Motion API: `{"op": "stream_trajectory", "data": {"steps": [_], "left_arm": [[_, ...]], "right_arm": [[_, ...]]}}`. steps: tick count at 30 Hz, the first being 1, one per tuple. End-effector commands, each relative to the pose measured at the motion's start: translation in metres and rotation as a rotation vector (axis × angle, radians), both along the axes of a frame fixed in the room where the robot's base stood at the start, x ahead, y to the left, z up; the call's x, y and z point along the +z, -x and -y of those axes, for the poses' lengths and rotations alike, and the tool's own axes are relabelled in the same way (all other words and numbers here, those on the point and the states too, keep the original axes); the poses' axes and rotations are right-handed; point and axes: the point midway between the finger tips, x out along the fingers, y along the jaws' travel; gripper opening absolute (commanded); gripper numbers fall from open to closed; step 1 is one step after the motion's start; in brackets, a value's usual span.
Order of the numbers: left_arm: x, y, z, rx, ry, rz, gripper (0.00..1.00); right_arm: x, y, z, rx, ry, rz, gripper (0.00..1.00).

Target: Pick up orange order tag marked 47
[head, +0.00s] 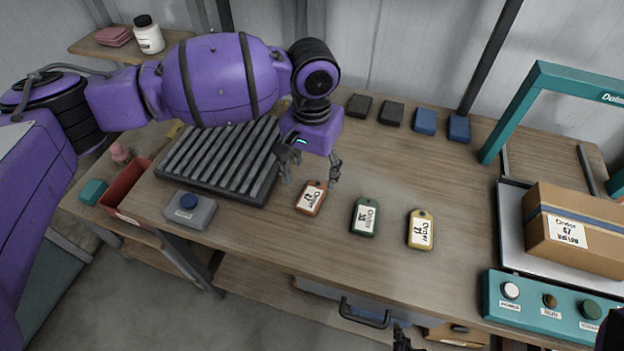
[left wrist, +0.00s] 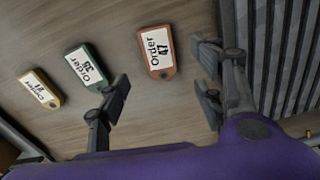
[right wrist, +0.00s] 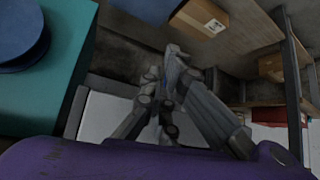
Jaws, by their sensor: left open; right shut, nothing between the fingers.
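The orange order tag marked 47 (head: 311,197) lies flat on the wooden table, just below my left gripper (head: 309,172) in the head view. In the left wrist view the orange tag (left wrist: 157,53) lies beyond and between the spread fingers of my left gripper (left wrist: 165,92), apart from both. The left gripper is open and empty. My right gripper (right wrist: 170,95) is shut and empty in the right wrist view, with a shelf and boxes behind it. In the head view only a small dark part of it shows at the bottom edge.
A green tag (head: 364,217) and a yellow tag (head: 420,230) lie to the right of the orange one. A dark ribbed rack (head: 215,160) stands to the left. A cardboard box (head: 578,232) and a teal button panel (head: 550,303) are at the right.

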Motion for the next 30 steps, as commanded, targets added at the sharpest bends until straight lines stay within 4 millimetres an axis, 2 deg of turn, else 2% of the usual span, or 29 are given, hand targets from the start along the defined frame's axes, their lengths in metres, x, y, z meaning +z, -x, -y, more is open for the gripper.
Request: {"op": "stream_trajectory", "data": {"steps": [3,6,15,24,30], "left_arm": [[-0.017,0.001,0.000,0.001,-0.002,-0.005,0.61],[-0.028,0.000,-0.001,0.001,-0.003,-0.003,0.61],[-0.068,-0.001,0.000,0.000,-0.002,-0.001,0.61],[-0.073,-0.002,0.000,0.000,-0.001,0.001,0.61],[-0.072,-0.001,0.000,0.000,0.000,0.000,0.35]], "right_arm": [[-0.010,0.019,0.003,-0.005,0.005,-0.035,0.00],[-0.015,0.026,0.006,-0.006,0.008,-0.051,0.00],[-0.011,0.016,0.005,-0.002,0.009,-0.029,0.00],[-0.008,0.010,0.004,-0.006,0.006,-0.018,0.00],[-0.008,0.011,0.003,-0.008,0.004,-0.018,0.00]]}}
